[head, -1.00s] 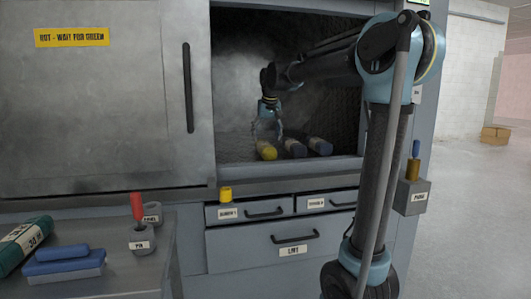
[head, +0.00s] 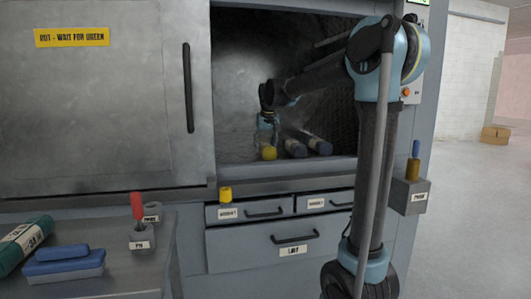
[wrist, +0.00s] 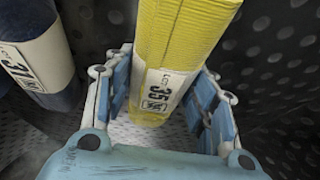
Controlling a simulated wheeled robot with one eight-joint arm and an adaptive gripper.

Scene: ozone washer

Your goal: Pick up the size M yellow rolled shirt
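The yellow rolled shirt (head: 269,153) lies in the open washer chamber, its round end facing out. In the wrist view the yellow roll (wrist: 185,40) carries a white label reading "LOT 35"; its size letter is not clear. My gripper (head: 268,127) is low over the yellow roll. In the wrist view my gripper (wrist: 165,105) is open, with one blue-padded finger on each side of the roll and narrow gaps beside it. A dark blue roll (head: 296,149) and another blue roll (head: 320,147) lie to its right.
The chamber floor (wrist: 260,75) is perforated metal. A sliding door (head: 110,110) covers the left side. A side table (head: 100,240) holds a green roll, blue blocks and a red-handled item.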

